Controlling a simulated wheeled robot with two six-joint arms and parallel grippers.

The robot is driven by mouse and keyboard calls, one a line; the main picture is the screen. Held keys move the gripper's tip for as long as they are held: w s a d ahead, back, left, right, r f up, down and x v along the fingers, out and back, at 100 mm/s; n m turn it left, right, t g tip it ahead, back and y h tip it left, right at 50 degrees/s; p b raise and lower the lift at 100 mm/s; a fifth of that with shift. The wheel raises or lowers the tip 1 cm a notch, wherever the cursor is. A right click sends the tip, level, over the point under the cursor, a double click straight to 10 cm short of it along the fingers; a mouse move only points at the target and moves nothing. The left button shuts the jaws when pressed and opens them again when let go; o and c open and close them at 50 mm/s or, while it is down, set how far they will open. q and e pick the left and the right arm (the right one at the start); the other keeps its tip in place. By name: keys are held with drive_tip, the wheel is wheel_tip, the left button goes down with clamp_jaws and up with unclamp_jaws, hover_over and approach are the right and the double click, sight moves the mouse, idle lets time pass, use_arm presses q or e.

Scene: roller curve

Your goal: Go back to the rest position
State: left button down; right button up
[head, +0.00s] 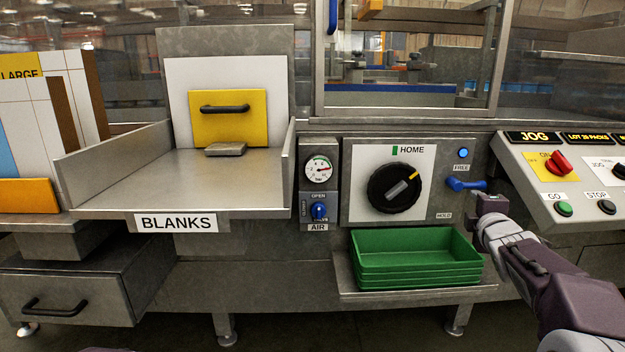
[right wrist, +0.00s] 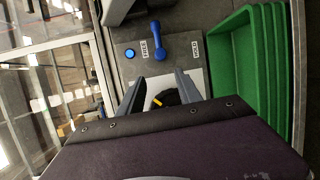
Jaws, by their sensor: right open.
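My right gripper (head: 484,200) is at the right of the grey control panel, just below the blue lever (head: 466,184). In the right wrist view its two fingers (right wrist: 160,84) stand apart with nothing between them. The blue lever (right wrist: 161,40) shows beyond the fingertips, between the FREE and HOLD labels, and looks clear of them. The lever's handle lies about level in the head view, beside the FREE label and a lit blue lamp (head: 463,153).
Green stacked trays (head: 415,275) sit on a shelf below the gripper. A black dial (head: 394,187) marked HOME is left of it. The sloped JOG console (head: 540,200) stands close on the right, near my right arm. The BLANKS tray (head: 120,185) is at left.

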drive_tip(key=s+a+f+m+g+y+p, duration=0.1)
drive_tip(key=s+a+f+g+y+p, duration=0.15)
drive_tip(key=a+f, duration=0.4)
drive_tip(key=s+a+f+m+g+y+p, duration=0.1)
drive_tip(key=s+a+f+g+p, duration=0.2)
drive_tip(key=a, duration=0.6)
drive_tip(key=s+a+f+m+g+y+p, duration=0.15)
drive_tip(key=s+f+m+g, duration=0.35)
drive_tip(key=s+f, duration=0.55)
drive_tip(key=s+a+f+m+g+p, duration=0.1)
drive_tip(key=s+a+f+m+g, duration=0.45)
drive_tip(key=s, duration=0.85)
wheel_tip(320, 180, up, 36)
drive_tip(key=d+m+t+p, duration=0.1)
drive_tip(key=d+m+p, duration=0.1)
drive_tip(key=p, duration=3.5)
drive_tip(key=shift+s+r+m+t+p, duration=0.2)
drive_tip(key=shift+m+t+p, duration=0.1)
drive_tip(key=shift+m, duration=0.25)
